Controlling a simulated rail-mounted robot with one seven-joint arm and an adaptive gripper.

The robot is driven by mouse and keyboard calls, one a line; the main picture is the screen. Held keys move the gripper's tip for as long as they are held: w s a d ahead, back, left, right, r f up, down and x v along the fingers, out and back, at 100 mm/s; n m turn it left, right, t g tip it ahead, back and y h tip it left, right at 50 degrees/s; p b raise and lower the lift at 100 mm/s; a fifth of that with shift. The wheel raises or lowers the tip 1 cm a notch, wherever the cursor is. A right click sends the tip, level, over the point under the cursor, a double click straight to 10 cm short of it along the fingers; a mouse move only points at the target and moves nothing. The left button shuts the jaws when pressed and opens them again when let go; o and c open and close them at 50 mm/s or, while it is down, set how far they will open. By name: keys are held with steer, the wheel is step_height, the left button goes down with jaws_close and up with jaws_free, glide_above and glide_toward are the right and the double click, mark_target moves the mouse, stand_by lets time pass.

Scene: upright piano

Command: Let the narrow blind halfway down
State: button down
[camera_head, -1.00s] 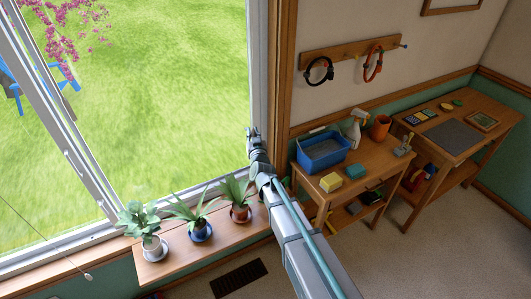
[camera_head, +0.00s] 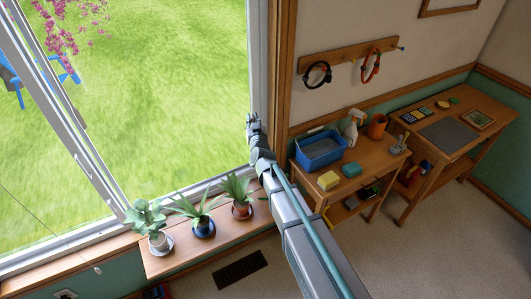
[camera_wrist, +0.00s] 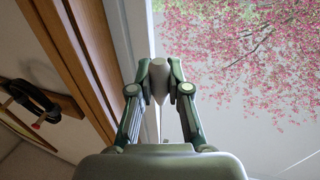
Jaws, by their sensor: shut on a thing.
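My gripper (camera_head: 252,122) is at the right side of the window frame, above the plant shelf. In the wrist view my gripper (camera_wrist: 159,72) is shut on a small grey tapered cord pull (camera_wrist: 159,82), with a thin pale cord line below it. In the head view the held pull is too small to make out. A second pull (camera_head: 98,270) hangs on a thin cord at the lower left of the window. No blind cloth shows in either view.
Potted plants (camera_head: 203,229) stand on a wooden shelf (camera_head: 228,228) under the window (camera_head: 170,90). To the right are a table (camera_head: 378,158) with a blue bin (camera_head: 320,150), and a wall rack (camera_head: 350,58) with hanging loops. The air before the glass is clear.

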steer(key=shift+r, duration=2.15)
step_height(320, 180, up, 9)
steer(key=shift+r, duration=0.25)
steer(key=shift+w+d, duration=0.45)
steer(key=shift+d, duration=0.25)
steer(key=shift+w+d, duration=0.45)
steer(key=shift+d, duration=0.3)
steer(key=shift+w+d, duration=0.45)
steer(key=shift+d, duration=0.25)
steer(key=c, duration=1)
jaws_free()
steer(key=shift+o, duration=0.2)
steer(key=shift+s, duration=0.1)
